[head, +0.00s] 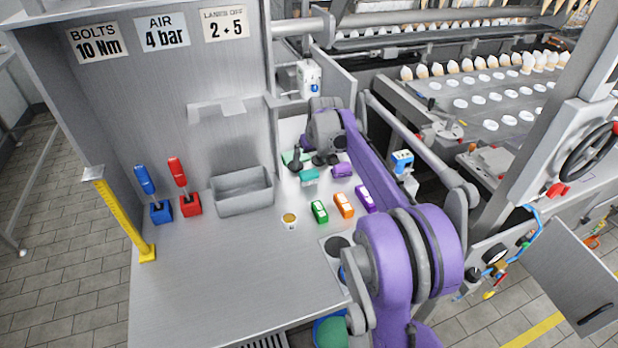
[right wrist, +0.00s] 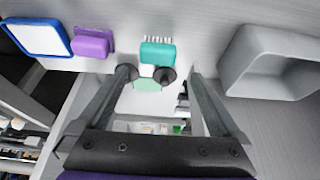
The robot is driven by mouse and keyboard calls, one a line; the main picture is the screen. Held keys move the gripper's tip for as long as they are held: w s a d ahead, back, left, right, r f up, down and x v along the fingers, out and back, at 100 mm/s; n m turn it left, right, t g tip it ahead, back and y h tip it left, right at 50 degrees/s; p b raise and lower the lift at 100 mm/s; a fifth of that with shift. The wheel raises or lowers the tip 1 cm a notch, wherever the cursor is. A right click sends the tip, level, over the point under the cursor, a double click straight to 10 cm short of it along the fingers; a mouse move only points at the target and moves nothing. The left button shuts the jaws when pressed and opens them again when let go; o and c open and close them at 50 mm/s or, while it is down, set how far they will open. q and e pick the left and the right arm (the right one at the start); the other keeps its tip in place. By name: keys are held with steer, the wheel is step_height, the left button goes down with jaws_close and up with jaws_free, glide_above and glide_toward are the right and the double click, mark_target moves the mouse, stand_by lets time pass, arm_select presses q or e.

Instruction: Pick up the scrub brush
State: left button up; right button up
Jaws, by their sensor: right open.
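The scrub brush, a teal block with white bristles (right wrist: 158,52), lies on the grey bench just beyond my right fingertips in the right wrist view. In the head view it is the small teal block (head: 309,176) in front of my right gripper (head: 313,160). My right gripper is open with nothing between its fingers, and its dark round tips (right wrist: 147,75) are close to the brush's near side. I cannot tell whether they touch it. My left gripper is not in view.
A purple block (head: 342,171) lies right of the brush. A grey bin (head: 243,205) stands left. The bench's front left is clear.

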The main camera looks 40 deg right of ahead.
mark_target(309, 172)
steer(key=x, duration=0.8)
steer(key=shift+s+d+f, duration=0.15)
steer(key=c, duration=1.4)
step_height(309, 172, up, 10)
steer(key=shift+r+p, duration=0.1)
steer(key=shift+p, duration=0.2)
steer(key=shift+s, duration=0.15)
